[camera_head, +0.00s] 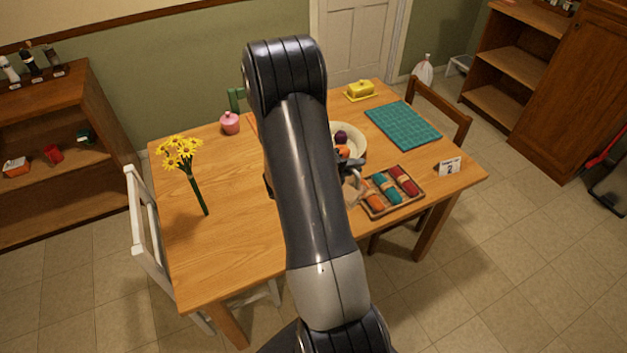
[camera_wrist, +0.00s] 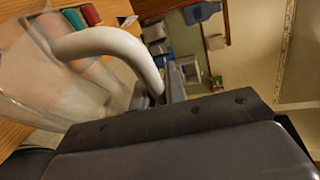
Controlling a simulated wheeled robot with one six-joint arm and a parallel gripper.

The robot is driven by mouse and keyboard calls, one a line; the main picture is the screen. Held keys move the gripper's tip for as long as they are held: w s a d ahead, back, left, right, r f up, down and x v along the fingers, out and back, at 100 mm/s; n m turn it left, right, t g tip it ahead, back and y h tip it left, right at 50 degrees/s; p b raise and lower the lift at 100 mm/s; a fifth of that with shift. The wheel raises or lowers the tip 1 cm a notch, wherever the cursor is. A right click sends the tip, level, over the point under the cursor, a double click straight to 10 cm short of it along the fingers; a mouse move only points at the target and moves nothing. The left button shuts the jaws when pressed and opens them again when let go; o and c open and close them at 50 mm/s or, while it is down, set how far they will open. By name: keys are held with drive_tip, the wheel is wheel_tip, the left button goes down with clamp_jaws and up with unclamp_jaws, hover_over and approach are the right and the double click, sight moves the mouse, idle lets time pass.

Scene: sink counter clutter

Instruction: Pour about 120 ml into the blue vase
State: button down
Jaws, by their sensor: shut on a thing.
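In the wrist view, a clear jug (camera_wrist: 35,75) with a thick, pale curved handle (camera_wrist: 105,42) is in front of my gripper (camera_wrist: 172,82). My gripper is shut on the jug's handle. The level inside the jug cannot be told. In the head view, my arm covers the middle of the table and hides most of the gripper and jug. Yellow flowers on green stems (camera_head: 184,157) are at the left of the table. No blue vase can be made out in either view.
The wooden table (camera_head: 235,255) carries a pink jar (camera_head: 230,122), a cream bowl with fruit (camera_head: 359,137), a yellow butter dish (camera_head: 360,89), a teal mat (camera_head: 402,125), a tray of coloured rolls (camera_head: 416,200) and a number card (camera_head: 449,166). A white chair (camera_head: 146,240) stands at left. The table's front left is clear.

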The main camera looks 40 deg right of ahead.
sight(364, 188)
drive_tip(key=shift+w+r, duration=0.15)
drive_tip(key=shift+w, duration=0.05)
drive_tip(key=shift+m+t+y, duration=0.4)
drive_tip(key=shift+m+t, duration=0.1)
drive_tip(key=shift+m, duration=0.3)
drive_tip(key=s+f+b, duration=0.1)
drive_tip(key=b, duration=0.1)
drive_tip(key=s+f+b, duration=0.1)
drive_tip(key=b, duration=0.1)
drive_tip(key=s+f+b, duration=0.1)
drive_tip(key=s, duration=0.1)
drive_tip(key=shift+d+f+b, duration=0.35)
drive_tip(key=shift+b, duration=0.05)
drive_tip(key=shift+s+f+b, duration=0.2)
drive_tip(key=shift+b, duration=0.1)
drive_tip(key=shift+r+m, duration=0.1)
drive_tip(key=shift+m, duration=0.2)
drive_tip(key=shift+s+d+f+m+t+b, duration=0.1)
drive_tip(key=shift+s+f+m+t+b, duration=0.2)
drive_tip(key=shift+f+b, duration=0.3)
drive_tip(key=shift+s+f+m+t+b, duration=0.2)
drive_tip(key=shift+f+m+b, duration=0.15)
drive_tip(key=shift+b, duration=0.35)
drive_tip(key=shift+f, duration=0.1)
